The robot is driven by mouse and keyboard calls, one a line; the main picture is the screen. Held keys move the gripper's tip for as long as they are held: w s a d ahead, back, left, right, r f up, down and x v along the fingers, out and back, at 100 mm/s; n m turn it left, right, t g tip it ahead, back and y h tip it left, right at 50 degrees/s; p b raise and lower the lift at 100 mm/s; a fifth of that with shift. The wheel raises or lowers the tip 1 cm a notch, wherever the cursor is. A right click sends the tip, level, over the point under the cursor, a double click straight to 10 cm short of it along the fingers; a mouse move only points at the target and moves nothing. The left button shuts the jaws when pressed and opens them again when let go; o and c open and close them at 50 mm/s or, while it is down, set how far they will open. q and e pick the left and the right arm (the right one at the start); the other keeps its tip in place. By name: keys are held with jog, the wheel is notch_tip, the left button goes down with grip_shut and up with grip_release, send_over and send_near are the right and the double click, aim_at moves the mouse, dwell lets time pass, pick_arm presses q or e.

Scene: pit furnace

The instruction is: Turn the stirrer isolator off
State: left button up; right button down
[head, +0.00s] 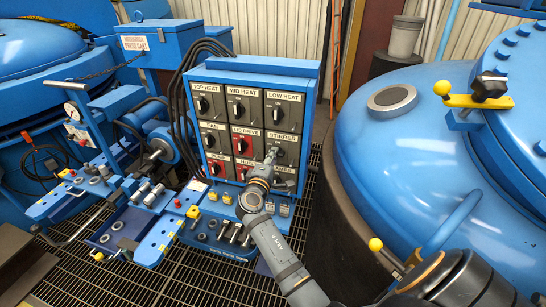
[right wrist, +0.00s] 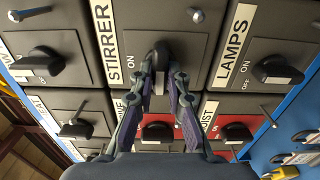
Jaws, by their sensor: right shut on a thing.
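The stirrer isolator is a dark grey switch box with a white STIRRER label (head: 281,137), in the middle row at the right of the blue switch panel (head: 270,67). My right gripper (head: 271,157) reaches up to it from below in the head view. In the right wrist view my right gripper (right wrist: 161,75) is shut on the black stirrer knob (right wrist: 161,53), one finger on each side. An ON mark and the STIRRER label (right wrist: 113,65) show left of the knob. The fingers partly hide the knob, so I cannot tell its setting. My left gripper is not in view.
Other isolators crowd around, with the LAMPS knob (right wrist: 277,70) close to the right in the wrist view. The red LID DRIVE box (head: 245,143) is beside the stirrer. A large blue vessel (head: 400,170) stands right of my arm. A parts-covered blue bench (head: 150,215) is left.

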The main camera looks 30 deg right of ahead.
jog(key=c, duration=1.3)
grip_release()
